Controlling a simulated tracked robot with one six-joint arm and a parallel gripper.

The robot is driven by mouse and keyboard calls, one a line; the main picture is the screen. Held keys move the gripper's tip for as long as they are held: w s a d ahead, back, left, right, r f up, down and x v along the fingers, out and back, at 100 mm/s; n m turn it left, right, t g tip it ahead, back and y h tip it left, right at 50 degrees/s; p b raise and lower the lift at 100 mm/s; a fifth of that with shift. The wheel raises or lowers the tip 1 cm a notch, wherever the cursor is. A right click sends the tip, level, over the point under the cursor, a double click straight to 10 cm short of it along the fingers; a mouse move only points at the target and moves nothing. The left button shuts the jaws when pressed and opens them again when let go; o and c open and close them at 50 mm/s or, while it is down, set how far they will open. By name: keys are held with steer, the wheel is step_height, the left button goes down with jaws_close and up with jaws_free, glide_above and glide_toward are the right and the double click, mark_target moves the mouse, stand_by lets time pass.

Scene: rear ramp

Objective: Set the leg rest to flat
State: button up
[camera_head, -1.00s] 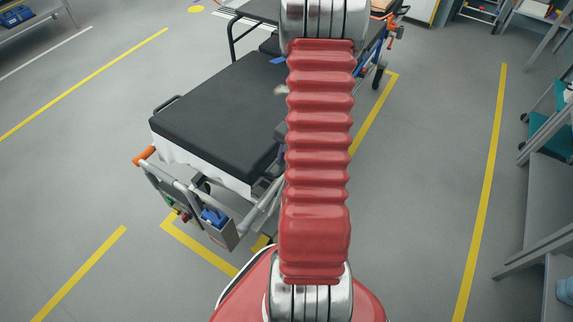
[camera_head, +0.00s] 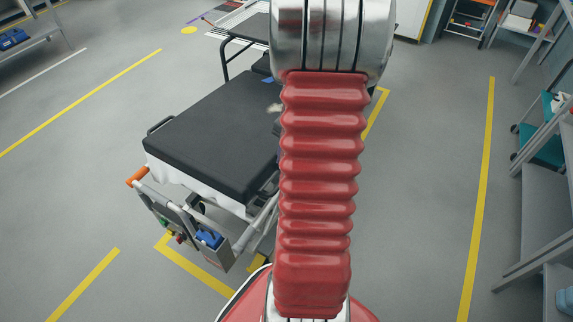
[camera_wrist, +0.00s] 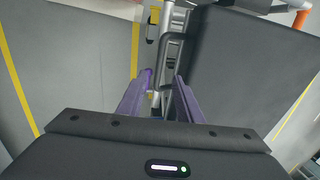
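A stretcher with a black padded section (camera_head: 215,130) stands left of my red arm in the head view. I cannot tell for sure which section is the leg rest, nor its exact angle. In the wrist view a large dark pad (camera_wrist: 250,65) fills the upper right, beside a grey metal frame with a dark looped bar (camera_wrist: 170,52). My gripper (camera_wrist: 163,76) has two purple fingers standing apart. The frame and bar show beyond and between them; contact cannot be told. In the head view my gripper is hidden behind my arm.
The stretcher's near end has an orange grip (camera_head: 137,176) and a blue item (camera_head: 209,238) on its frame. Grey shelving (camera_head: 545,215) stands at the right, with a teal shelf unit (camera_head: 546,150) behind. Open grey floor with yellow lines (camera_head: 482,190) lies between.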

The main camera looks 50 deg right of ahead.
steer(key=shift+c, duration=0.2)
steer(key=shift+w+a+r, duration=0.15)
steer(key=shift+a+r, duration=0.05)
steer(key=shift+c, duration=1.4)
steer(key=w+a+r+n, duration=0.1)
steer(key=a+r, duration=0.1)
steer(key=w+a+r+n, duration=0.1)
steer(key=a+r, duration=0.1)
steer(key=w+a+r+n, duration=0.1)
steer(key=w+a+r, duration=0.1)
steer(key=a+r, duration=0.1)
steer(key=shift+w+a+n, duration=0.1)
steer(key=shift+n, duration=0.2)
jaws_close()
steer(key=a+r+n+t+h, duration=0.1)
steer(key=a+r+n, duration=0.4)
steer(key=a, duration=0.5)
steer(key=a+r+n+t, duration=0.1)
steer(key=a+r+n, duration=0.2)
steer(key=a+r, duration=0.55)
steer(key=s+a+r+n+t, duration=0.1)
steer(key=s+a+r+n, duration=0.2)
steer(key=a, duration=0.6)
steer(key=s+n, duration=0.2)
steer(key=s, duration=0.1)
steer(key=shift+a, duration=0.15)
